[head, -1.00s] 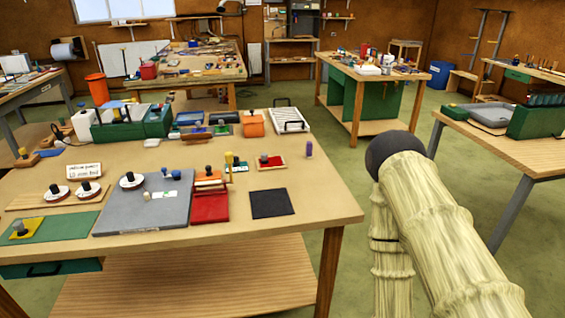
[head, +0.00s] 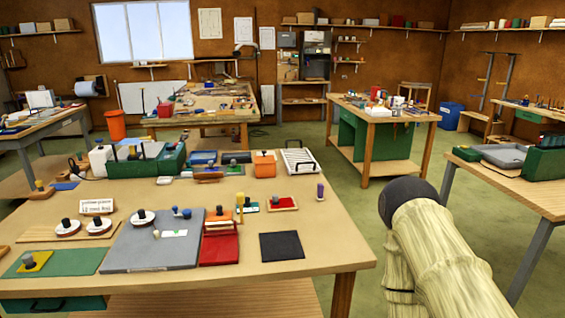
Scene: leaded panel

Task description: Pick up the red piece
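A small red piece with a dark knob (head: 276,199) lies at the right part of the near workbench, on or in a shallow wooden-edged holder (head: 283,208). A larger red block or tray (head: 219,250) lies nearer, at the right edge of a grey board (head: 150,252); I cannot tell whether it counts as a piece. A yellow piece with a dark knob (head: 34,261) lies on a green mat (head: 85,262) at the left. My gripper is not in view; only part of my arm shows at the lower right, apart from the bench.
The near workbench (head: 325,245) has bare room at its right side, around a black mat (head: 282,246). A green box of tools (head: 147,165), an orange container (head: 264,163) and a white rack (head: 299,160) stand along its back. Other benches stand beyond and to the right.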

